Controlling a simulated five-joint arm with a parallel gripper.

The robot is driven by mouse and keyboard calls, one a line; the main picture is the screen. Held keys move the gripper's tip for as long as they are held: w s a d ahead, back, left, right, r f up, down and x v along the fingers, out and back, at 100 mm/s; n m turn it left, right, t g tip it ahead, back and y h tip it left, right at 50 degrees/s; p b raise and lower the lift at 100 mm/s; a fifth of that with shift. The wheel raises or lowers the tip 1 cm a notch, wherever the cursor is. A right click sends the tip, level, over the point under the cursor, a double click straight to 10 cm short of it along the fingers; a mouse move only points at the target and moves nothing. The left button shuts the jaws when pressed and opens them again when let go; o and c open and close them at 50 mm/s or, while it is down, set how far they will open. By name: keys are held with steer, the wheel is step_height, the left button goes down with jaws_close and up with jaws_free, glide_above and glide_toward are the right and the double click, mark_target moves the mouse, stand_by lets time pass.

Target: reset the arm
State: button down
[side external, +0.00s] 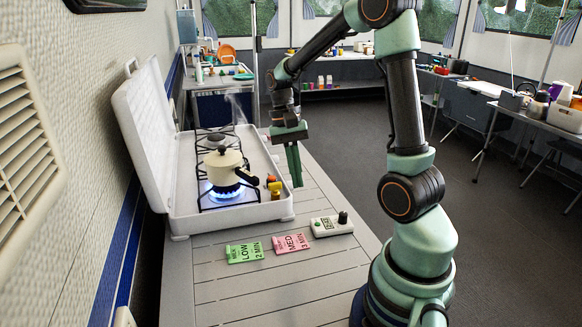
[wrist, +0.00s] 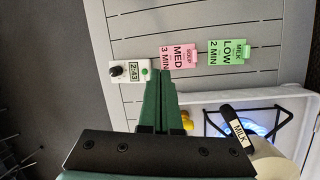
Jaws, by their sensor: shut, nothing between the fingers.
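My gripper (side external: 297,184) is shut and empty, pointing down just right of the white camp stove (side external: 270,212) in the side view. In the wrist view its green fingers (wrist: 160,74) lie together, their tips in front of the table near the cards and timer. My arm reaches across from the right, bent high over the table. A cream pot (side external: 222,170) with a dark handle stands on the front burner over a blue flame (side external: 225,190). In the wrist view the handle carries a MILK label (wrist: 239,129).
A green LOW card (side external: 245,252), a pink MED card (side external: 291,243) and a white timer (side external: 332,225) lie on the slatted table (side external: 225,290). The timer reads about 2:43 in the wrist view. Yellow and orange knobs (side external: 274,188) sit at the stove's edge. The stove lid (side external: 145,130) stands open.

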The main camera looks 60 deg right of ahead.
steer(key=a+r+n+t+h, duration=0.1)
steer(key=a+r+n+t, duration=0.7)
steer(key=a+n, duration=0.3)
steer(key=a+r, duration=0.1)
steer(key=a, duration=0.2)
steer(key=shift+r+n+t+h, duration=0.15)
steer(key=shift+n+t+h, duration=0.15)
steer(key=shift+t, duration=0.1)
steer(key=shift+s+a, duration=0.1)
